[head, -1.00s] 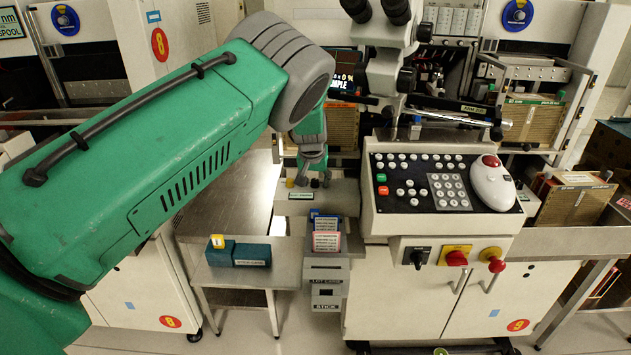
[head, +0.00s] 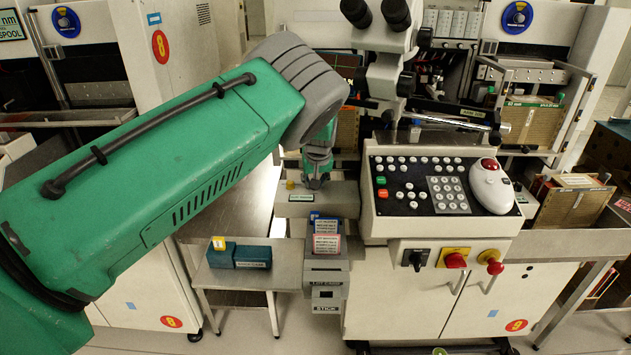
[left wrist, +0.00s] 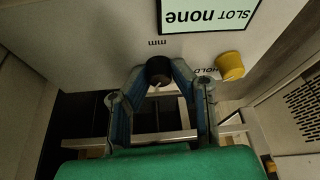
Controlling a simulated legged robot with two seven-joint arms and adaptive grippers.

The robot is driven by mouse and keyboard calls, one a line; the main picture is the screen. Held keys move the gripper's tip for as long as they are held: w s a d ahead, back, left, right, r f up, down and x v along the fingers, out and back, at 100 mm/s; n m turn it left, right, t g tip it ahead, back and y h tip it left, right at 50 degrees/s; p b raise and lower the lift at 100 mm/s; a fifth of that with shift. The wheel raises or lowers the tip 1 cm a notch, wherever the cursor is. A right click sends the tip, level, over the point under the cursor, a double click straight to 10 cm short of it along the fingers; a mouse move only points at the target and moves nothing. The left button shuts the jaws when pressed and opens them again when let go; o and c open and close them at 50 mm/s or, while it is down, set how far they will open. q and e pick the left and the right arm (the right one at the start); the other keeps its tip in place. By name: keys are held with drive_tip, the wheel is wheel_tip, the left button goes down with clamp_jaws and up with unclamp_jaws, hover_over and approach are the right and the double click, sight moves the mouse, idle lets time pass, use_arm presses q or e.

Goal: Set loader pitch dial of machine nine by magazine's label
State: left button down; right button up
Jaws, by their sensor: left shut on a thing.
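In the left wrist view a small black dial (left wrist: 159,70) sticks out of a pale panel, with "mm" printed upside down beside it. My left gripper (left wrist: 160,82) is shut on this dial, its blue-padded fingers on both sides of it. The dial's pointer and scale setting cannot be read. In the head view my left gripper (head: 317,182) is at the low loader box (head: 330,203) left of the console and hides the dial. A tan magazine (head: 346,132) stands behind, partly hidden by my arm; its label is not readable. The right gripper is not in view.
A yellow HOLD knob (left wrist: 230,66) sits close beside the gripper, near a display reading "SLOT none" (left wrist: 208,14). The keypad console (head: 440,186) with a trackball stands right of the loader. A card holder (head: 327,263) is in front; teal boxes (head: 252,257) lie on the left shelf.

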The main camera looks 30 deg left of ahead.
use_arm(q)
drive_tip(key=n, duration=0.1)
drive_tip(key=n+g+b, duration=0.1)
drive_tip(key=n, duration=0.1)
drive_tip(key=shift+d+f+y+b, duration=0.1)
drive_tip(key=shift+f+y+b, duration=0.1)
drive_tip(key=shift+y+b, duration=0.15)
drive_tip(key=shift+r+n+g+y+b, duration=0.1)
drive_tip(key=shift+n+g+y+b, duration=0.45)
drive_tip(key=shift+n, duration=0.65)
drive_tip(key=c, duration=1.4)
unclamp_jaws()
drive_tip(key=shift+d, duration=0.1)
